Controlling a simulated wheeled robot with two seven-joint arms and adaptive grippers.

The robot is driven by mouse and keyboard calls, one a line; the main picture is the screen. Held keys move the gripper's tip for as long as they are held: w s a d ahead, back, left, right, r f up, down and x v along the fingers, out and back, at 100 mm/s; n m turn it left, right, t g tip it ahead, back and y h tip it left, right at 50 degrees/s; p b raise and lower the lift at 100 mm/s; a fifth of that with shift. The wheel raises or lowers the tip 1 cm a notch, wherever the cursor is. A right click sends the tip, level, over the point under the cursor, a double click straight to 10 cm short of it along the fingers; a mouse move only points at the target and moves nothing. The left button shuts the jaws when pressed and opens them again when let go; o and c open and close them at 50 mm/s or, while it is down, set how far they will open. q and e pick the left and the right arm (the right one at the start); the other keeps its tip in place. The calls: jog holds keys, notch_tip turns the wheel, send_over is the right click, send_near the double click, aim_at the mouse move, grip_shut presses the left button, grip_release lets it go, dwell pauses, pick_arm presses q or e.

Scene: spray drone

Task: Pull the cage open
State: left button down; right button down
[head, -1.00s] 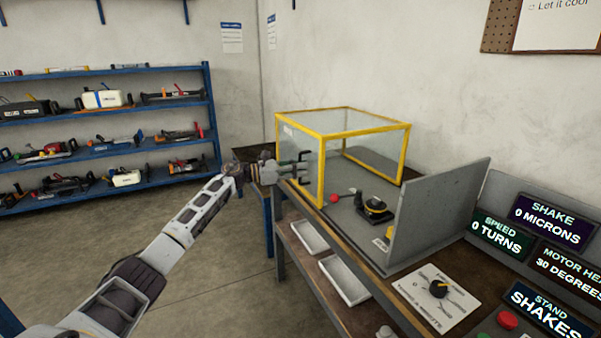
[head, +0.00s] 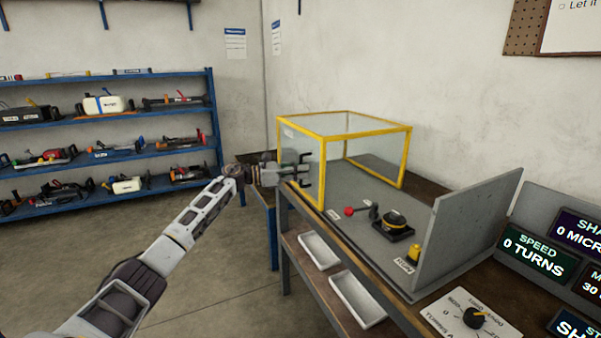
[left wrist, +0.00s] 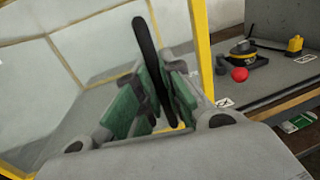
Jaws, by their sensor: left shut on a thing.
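The cage (head: 368,133) is a clear-walled box with a yellow frame, standing on the far left part of the grey bench plate in the head view. My left gripper (head: 304,170) is at its left side, shut on a black upright handle (head: 307,180). In the left wrist view, the green finger pads (left wrist: 158,100) close around the dark handle bar (left wrist: 150,55), with a yellow cage post (left wrist: 201,45) just to the right. My right gripper is not in view.
To the cage's right are a black-and-yellow device (head: 395,224), a red ball (head: 349,212) and a yellow block (head: 413,252). A grey upright panel (head: 470,230) stands right, beside displays (head: 535,256). White trays (head: 357,300) sit below. A tool shelf (head: 110,150) is at left.

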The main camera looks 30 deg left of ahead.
pick_arm(q)
jog(key=c, duration=1.5)
grip_release()
jog(key=shift+a, duration=0.1)
jog(key=shift+v, duration=5.9)
jog(key=shift+s, duration=0.1)
